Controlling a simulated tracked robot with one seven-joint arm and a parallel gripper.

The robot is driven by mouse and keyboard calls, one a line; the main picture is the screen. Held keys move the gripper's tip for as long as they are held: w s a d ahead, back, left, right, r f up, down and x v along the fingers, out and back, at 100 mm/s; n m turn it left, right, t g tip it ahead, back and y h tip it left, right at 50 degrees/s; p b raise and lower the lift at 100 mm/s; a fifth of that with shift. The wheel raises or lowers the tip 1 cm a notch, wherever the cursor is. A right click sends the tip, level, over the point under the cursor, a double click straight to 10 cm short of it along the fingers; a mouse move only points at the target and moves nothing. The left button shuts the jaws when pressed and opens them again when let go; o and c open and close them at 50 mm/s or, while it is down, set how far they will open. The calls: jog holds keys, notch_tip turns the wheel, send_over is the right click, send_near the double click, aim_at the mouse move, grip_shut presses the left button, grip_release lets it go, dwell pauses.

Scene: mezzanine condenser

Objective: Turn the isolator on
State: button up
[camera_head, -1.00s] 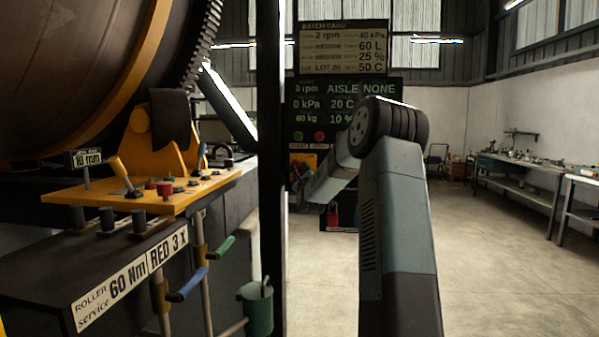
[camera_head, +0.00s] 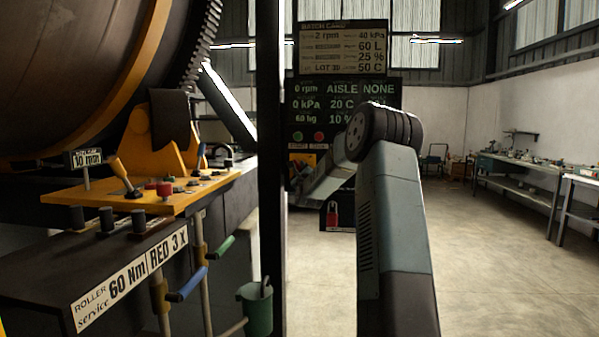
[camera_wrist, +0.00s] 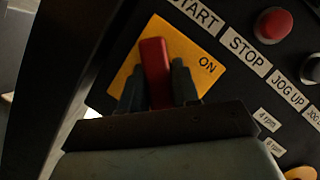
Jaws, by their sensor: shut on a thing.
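The isolator shows in the wrist view as a red handle (camera_wrist: 154,62) on a yellow plate (camera_wrist: 204,45) marked ON. The handle stands nearly upright in the picture, with its visible end left of the word ON. My gripper (camera_wrist: 157,88) has one dark finger on each side of the handle and is shut on it. The handle's lower end is hidden behind the gripper. In the head view the yellow plate (camera_head: 304,158) is small on the dark panel, and my arm hides most of the gripper.
Beside the isolator are START and STOP labels and a red button (camera_wrist: 272,25). A dark post (camera_head: 271,180) stands left of my arm. The drum (camera_head: 75,70) and orange bench (camera_head: 150,190) fill the left. Floor at right is clear up to the workbench (camera_head: 520,170).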

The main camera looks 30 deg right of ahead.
jog(key=shift+a+f, duration=0.1)
jog(key=shift+f, duration=0.05)
grip_shut()
